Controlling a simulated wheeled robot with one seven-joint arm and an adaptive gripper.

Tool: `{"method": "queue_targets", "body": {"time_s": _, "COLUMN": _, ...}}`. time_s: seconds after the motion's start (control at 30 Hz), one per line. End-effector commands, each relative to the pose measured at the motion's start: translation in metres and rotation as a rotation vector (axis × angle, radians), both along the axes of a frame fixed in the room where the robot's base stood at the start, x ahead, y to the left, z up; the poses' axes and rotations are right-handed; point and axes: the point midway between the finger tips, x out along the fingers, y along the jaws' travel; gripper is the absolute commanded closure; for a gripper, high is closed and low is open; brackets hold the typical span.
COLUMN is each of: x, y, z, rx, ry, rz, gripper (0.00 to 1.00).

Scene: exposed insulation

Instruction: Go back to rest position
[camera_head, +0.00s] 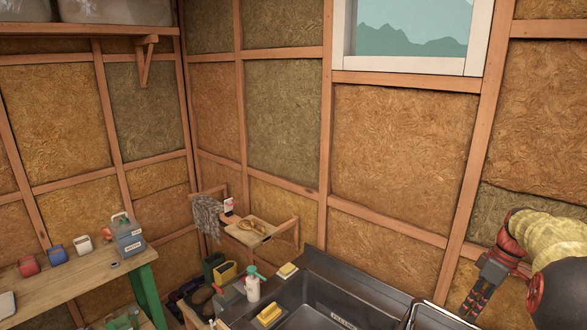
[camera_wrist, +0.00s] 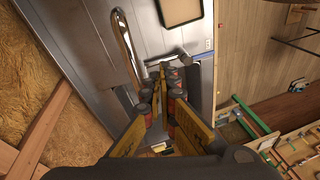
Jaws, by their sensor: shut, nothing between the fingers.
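My gripper (camera_head: 470,306) is at the right of the head view, at the end of my arm, pointing down over the right end of the sink unit (camera_head: 375,290). In the wrist view my gripper (camera_wrist: 166,80) reaches away from the camera, with its yellow and grey fingers close together. It is shut and holds nothing. Below the fingers the wrist view shows the grey metal of the sink unit (camera_wrist: 84,50) and a curved metal tap (camera_wrist: 124,45). I cannot tell the exact gap between the fingertips and the metal.
A yellow sponge (camera_head: 269,314) and a spray bottle (camera_head: 252,288) stand by the sink. A wooden shelf (camera_head: 250,232) hangs on the wall. A workbench (camera_head: 80,275) with several small items is at the left. A window (camera_head: 412,35) and insulation panels cover the wall behind.

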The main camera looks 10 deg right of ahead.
Motion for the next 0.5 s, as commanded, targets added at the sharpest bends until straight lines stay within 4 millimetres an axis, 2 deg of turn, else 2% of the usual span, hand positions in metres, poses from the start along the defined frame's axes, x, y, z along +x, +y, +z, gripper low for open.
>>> {"method": "queue_targets", "body": {"time_s": 0.17, "x": -0.024, "y": 0.049, "z": -0.002, "rx": -0.069, "ry": 0.068, "rz": -0.349, "gripper": 1.00}}
{"method": "queue_targets", "body": {"time_s": 0.3, "x": -0.046, "y": 0.104, "z": 0.000, "rx": -0.128, "ry": 0.067, "rz": -0.581, "gripper": 1.00}}
{"method": "queue_targets", "body": {"time_s": 0.5, "x": -0.083, "y": 0.181, "z": -0.001, "rx": -0.172, "ry": 0.004, "rz": -0.780, "gripper": 1.00}}
